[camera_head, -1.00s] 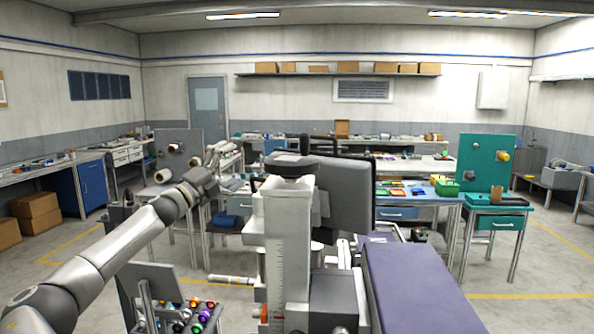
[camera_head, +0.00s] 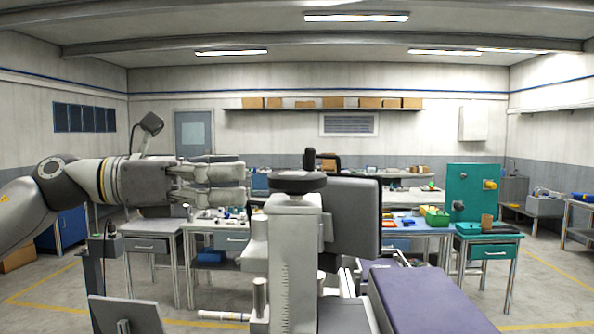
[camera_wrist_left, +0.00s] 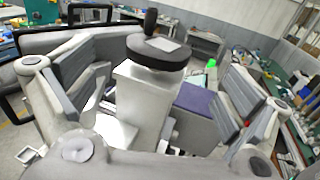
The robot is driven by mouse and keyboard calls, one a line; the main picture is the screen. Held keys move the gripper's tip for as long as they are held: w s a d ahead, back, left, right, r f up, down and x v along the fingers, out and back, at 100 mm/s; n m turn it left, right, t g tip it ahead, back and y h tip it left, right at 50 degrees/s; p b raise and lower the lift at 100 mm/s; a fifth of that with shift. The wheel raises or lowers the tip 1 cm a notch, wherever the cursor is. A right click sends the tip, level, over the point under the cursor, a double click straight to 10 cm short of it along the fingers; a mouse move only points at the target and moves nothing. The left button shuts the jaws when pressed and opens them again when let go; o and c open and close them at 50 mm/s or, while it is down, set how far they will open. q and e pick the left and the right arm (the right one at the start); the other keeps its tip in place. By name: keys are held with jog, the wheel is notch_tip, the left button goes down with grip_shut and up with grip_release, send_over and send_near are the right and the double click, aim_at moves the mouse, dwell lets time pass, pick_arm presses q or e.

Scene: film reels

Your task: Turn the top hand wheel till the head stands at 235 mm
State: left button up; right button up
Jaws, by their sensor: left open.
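The top hand wheel (camera_head: 298,182) is a dark disc with an upright knob, on top of a pale column (camera_head: 293,250). A scale runs down the column, too small to read. In the left wrist view the hand wheel (camera_wrist_left: 158,52) and its knob lie between my spread fingers, farther out than the fingertips. My left gripper (camera_head: 243,183) is open and empty, pointing right at about the wheel's height, a short gap to its left. My right gripper is in neither view.
A dark grey panel (camera_head: 352,218) stands close behind and right of the column. A purple padded top (camera_head: 425,298) lies at the front right. A tilted grey plate (camera_head: 127,314) is at the lower left. Benches with parts line the back.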

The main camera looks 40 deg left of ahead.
aim_at(296, 174)
pick_arm(q)
jog(key=p+x, duration=0.4)
jog(key=x, duration=0.3)
jog(key=shift+w+d+r, duration=0.1)
jog(key=shift+w+r, duration=0.05)
jog(key=shift+r, duration=0.05)
jog(key=shift+p+x, duration=0.4)
jog(key=shift+x, duration=0.4)
jog(key=shift+f, duration=0.15)
jog(key=c, duration=1)
jog(key=shift+c, duration=0.2)
